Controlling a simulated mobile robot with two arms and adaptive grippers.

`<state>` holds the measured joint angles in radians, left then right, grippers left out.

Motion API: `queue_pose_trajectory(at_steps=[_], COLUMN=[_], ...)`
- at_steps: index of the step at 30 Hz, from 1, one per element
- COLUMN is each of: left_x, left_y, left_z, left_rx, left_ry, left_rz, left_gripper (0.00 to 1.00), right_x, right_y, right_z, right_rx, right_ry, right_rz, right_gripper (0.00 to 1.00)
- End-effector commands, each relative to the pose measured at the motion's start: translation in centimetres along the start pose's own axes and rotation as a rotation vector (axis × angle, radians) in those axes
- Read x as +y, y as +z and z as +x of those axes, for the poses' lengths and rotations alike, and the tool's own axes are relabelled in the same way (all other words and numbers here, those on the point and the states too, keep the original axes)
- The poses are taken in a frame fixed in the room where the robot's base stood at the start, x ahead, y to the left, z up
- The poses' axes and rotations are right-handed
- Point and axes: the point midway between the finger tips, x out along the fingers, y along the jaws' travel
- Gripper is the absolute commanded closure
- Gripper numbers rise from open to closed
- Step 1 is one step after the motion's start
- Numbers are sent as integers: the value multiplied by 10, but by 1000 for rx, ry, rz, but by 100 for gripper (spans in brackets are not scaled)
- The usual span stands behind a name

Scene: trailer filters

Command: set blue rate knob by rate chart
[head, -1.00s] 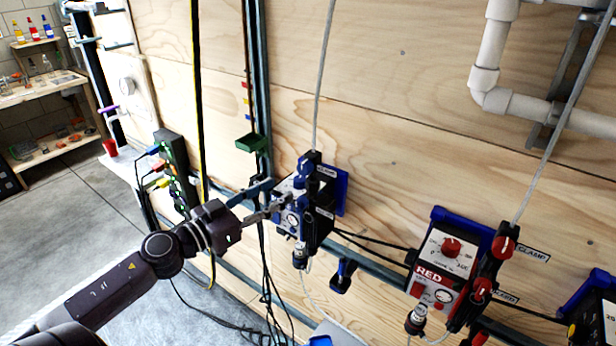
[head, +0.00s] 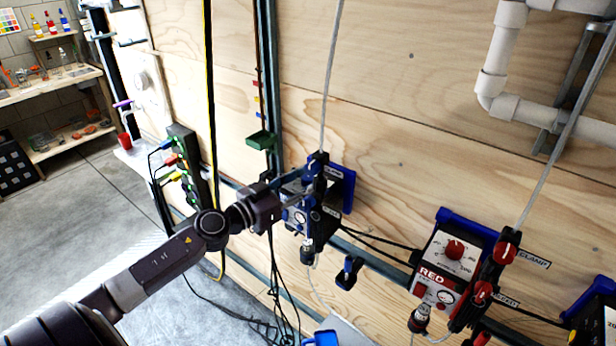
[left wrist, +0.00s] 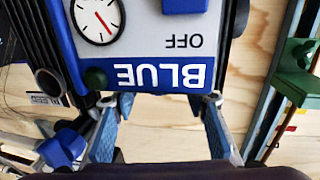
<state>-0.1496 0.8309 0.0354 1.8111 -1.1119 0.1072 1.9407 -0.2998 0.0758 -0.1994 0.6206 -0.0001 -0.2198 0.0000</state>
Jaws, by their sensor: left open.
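The blue pump unit (head: 299,214) hangs on the plywood wall, its face partly hidden behind my left gripper (head: 292,194). The left wrist view shows its white face upside down, with a BLUE label (left wrist: 160,76), OFF lettering, a round gauge (left wrist: 98,18) and a blue part (left wrist: 185,5) cut by the top edge. I cannot tell whether that part is the rate knob. My left gripper (left wrist: 160,112) is open and empty, its fingers apart at the label edge of the unit. I cannot make out a rate chart. My right gripper is not in view.
A red unit (head: 445,262) with a red knob hangs to the right, and a yellow-marked unit sits at the right edge. Hoses and cables hang around the blue unit. A green bracket (head: 262,140) is at its upper left. White pipes (head: 500,60) run at upper right.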

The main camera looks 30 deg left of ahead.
Motion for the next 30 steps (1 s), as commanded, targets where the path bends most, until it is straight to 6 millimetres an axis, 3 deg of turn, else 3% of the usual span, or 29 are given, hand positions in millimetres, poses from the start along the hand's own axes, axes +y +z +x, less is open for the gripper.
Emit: queue_pose_trajectory(at_steps=[9,21,30], left_x=[0,0,-1], left_y=[0,0,3], left_z=[2,1,1], left_rx=[0,0,0], left_ry=[-1,-1,30], left_rz=[0,0,0], left_gripper=[59,100,100], right_x=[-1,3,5], right_y=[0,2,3], right_z=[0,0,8], right_rx=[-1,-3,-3], right_ry=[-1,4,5], right_rz=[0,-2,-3], right_gripper=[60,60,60])
